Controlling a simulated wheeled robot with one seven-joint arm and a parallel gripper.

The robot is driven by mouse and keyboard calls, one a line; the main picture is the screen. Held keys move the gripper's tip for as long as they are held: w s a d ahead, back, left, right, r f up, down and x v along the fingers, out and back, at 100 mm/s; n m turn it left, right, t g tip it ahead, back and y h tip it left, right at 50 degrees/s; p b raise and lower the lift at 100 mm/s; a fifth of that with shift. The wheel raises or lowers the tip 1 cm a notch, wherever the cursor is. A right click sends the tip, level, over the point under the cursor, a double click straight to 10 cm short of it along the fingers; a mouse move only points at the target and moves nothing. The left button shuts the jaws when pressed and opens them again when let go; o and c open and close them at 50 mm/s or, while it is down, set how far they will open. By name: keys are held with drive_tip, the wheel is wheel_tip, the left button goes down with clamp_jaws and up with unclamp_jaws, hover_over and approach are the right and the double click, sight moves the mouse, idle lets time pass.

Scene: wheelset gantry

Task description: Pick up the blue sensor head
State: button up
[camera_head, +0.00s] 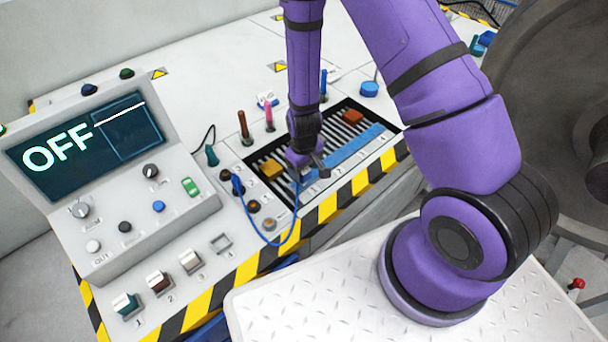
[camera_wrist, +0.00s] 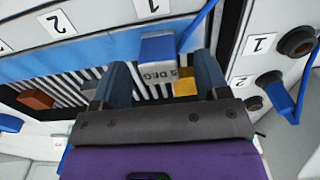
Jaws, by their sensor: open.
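The blue sensor head (camera_wrist: 157,46) is a small block with a blue top and a pale, lettered side. A blue cable runs from its area to the upper right in the wrist view. My gripper (camera_wrist: 162,70) is open, its two dark blue fingers on either side of the block in that view. I cannot tell whether they touch it. In the head view my gripper (camera_head: 307,164) is low over the slotted bed of the bench, and it mostly hides the sensor head. The blue cable (camera_head: 268,244) loops over the striped front edge to a plug on the left.
A yellow block (camera_head: 271,169) and an orange-brown block (camera_head: 352,116) lie on the slotted bed beside a blue strip (camera_head: 345,148). A blue plug (camera_wrist: 281,97) sits in the socket panel. A console screen (camera_head: 85,137) reading OFF stands left. A large wheel (camera_head: 545,90) stands right.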

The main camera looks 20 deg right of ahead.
drive_tip(key=shift+f, duration=1.4)
drive_tip(key=c, duration=1.1)
drive_tip(key=shift+o, duration=0.2)
drive_tip(key=shift+w+r, duration=0.1)
